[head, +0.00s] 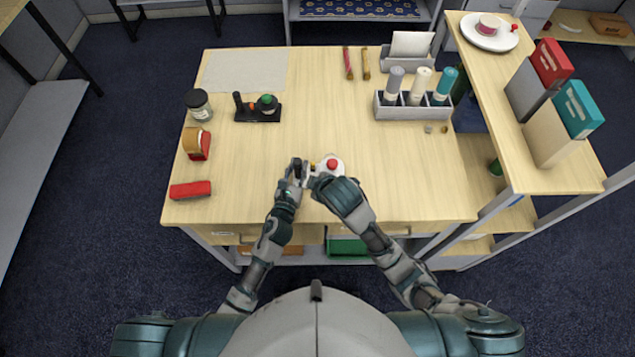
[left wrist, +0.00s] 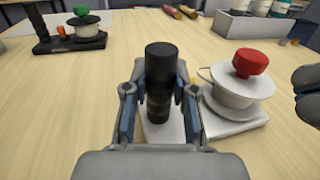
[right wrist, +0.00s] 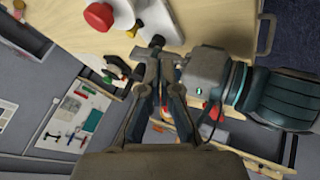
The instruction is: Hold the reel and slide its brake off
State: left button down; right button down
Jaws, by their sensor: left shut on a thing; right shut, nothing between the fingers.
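The reel (head: 331,167) stands near the table's front edge, with a white base, white spool and red knob. In the left wrist view the reel's spool (left wrist: 240,95) is right of a black upright handle (left wrist: 160,85). My left gripper (head: 297,168) is shut around this handle. My right gripper (right wrist: 155,58) is shut and empty, close to the reel's near side. The red knob (right wrist: 98,16) is at the top left of the right wrist view. I cannot tell whether the right fingers touch the reel.
A black-based device with a green knob (head: 266,102) stands at the back left. A jar (head: 198,104), an orange-brown item (head: 196,143) and a red box (head: 190,190) line the left side. A bottle rack (head: 425,108) stands at the back right. The middle of the table (head: 300,135) is clear.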

jog(key=shift+s+d+r, duration=0.1)
jog(key=shift+s+r, duration=0.25)
jog(key=shift+r, duration=0.05)
pick_arm(q)
jog(key=c, duration=0.9)
grip_release()
jog(key=shift+o, duration=0.2)
jog(key=shift+s, duration=0.1)
